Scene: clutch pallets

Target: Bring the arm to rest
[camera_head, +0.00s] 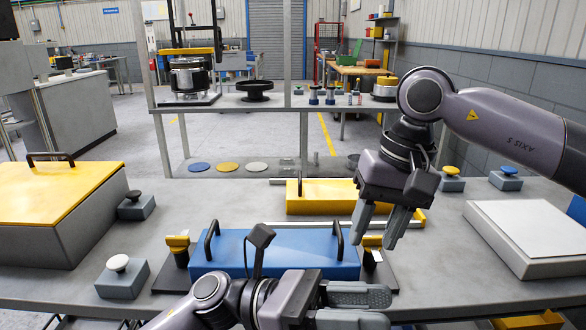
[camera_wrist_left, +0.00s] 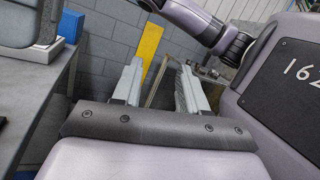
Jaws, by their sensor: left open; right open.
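My right gripper (camera_head: 376,234) hangs over the table's middle right with its fingers pointing down, apart and empty. Its fingers are in front of the right end of the blue box (camera_head: 285,255) and the yellow block behind it; I cannot tell whether they touch. My left gripper (camera_head: 388,309) is low at the front edge of the table, fingers pointing right, apart and empty. In the left wrist view its two fingers (camera_wrist_left: 159,66) stand apart with nothing between them.
The grey table (camera_head: 425,275) carries a yellow-lidded box (camera_head: 55,200) at left, a yellow block (camera_head: 320,203) at the back and a white-topped plate (camera_head: 535,228) at right. Button boxes (camera_head: 122,278) stand around. A shelf rack (camera_head: 235,104) stands behind. Bare table lies right of my right gripper.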

